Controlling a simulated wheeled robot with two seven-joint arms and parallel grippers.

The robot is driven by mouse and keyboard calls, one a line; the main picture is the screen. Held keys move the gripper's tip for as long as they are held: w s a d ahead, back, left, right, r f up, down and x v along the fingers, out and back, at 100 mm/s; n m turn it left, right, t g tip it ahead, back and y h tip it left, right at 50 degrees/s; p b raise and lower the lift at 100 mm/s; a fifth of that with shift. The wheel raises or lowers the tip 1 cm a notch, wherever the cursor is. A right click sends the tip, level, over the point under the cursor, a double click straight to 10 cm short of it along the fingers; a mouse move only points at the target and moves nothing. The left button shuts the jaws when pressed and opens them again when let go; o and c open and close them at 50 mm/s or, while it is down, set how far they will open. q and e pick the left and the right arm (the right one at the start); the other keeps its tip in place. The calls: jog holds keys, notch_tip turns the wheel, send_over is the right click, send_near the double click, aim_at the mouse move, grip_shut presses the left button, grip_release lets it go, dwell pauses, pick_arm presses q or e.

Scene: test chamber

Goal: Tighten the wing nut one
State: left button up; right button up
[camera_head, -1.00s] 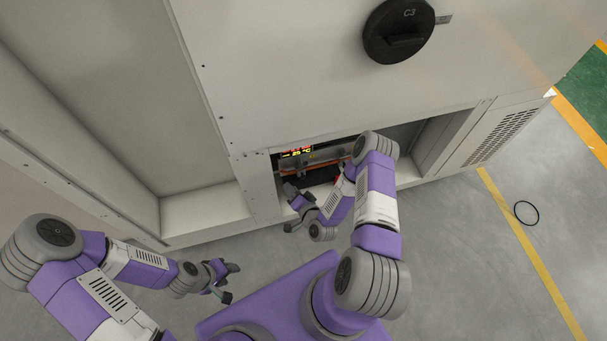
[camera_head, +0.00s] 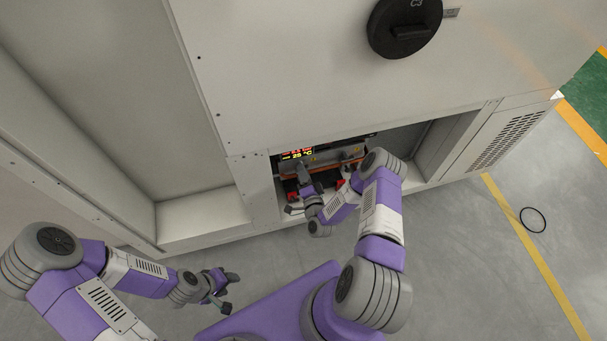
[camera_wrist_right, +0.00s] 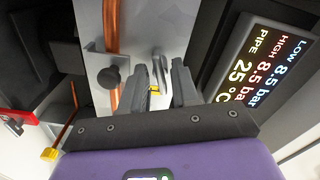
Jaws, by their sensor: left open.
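My right gripper (camera_head: 298,190) reaches into the low opening of the cabinet, in front of a metal bracket below the lit display. In the right wrist view my right gripper (camera_wrist_right: 158,75) has its two dark fingers apart, on either side of a small grey metal piece (camera_wrist_right: 160,66) on the bracket (camera_wrist_right: 165,30). I cannot tell whether this piece is the wing nut, or whether the fingers touch it. A dark round knob (camera_wrist_right: 108,77) sits on the bracket left of the fingers. My left gripper (camera_head: 222,292) is open and empty above the floor.
The display (camera_head: 297,155) is close to the right fingers. A copper pipe (camera_wrist_right: 110,25) runs along the bracket. The cabinet (camera_head: 290,80) has a large black dial (camera_head: 404,27). Red parts (camera_wrist_right: 18,115) show inside the opening. A black ring (camera_head: 533,220) lies on the floor.

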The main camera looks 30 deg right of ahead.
jog(key=shift+c, duration=0.4)
grip_shut()
